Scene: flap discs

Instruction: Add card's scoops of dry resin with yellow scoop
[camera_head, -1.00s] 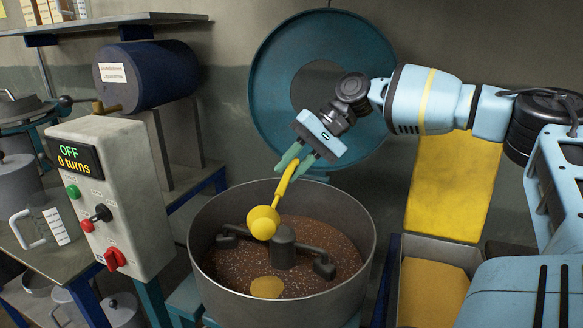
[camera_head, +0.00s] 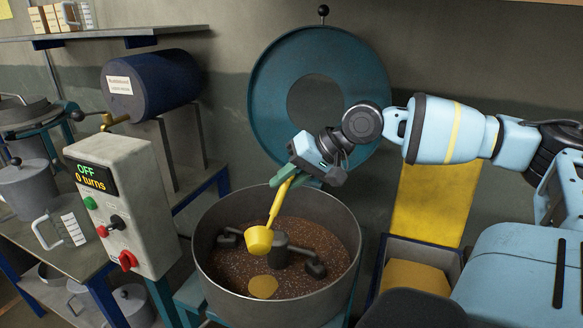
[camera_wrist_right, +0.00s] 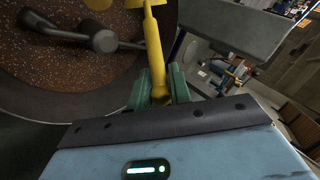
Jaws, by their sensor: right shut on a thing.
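The yellow scoop (camera_head: 260,240) is held by its handle in my right gripper (camera_head: 295,178), above the mixer pan (camera_head: 207,262). Its handle also shows between the green fingers in the right wrist view (camera_wrist_right: 155,50). The scoop's cup hangs low over the pan; I cannot see whether anything is in it. The pan holds a brown speckled mix (camera_head: 325,235) with a tan patch of powder (camera_head: 263,287) on it near the front. The bin of tan powder (camera_head: 415,277) stands right of the pan. No card is clearly readable. My left gripper is not in view.
The control box (camera_head: 125,200) left of the pan reads OFF, 0 turns. Dark mixer arms (camera_head: 280,250) stand inside the pan. The round teal lid (camera_head: 265,100) stands raised behind the pan.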

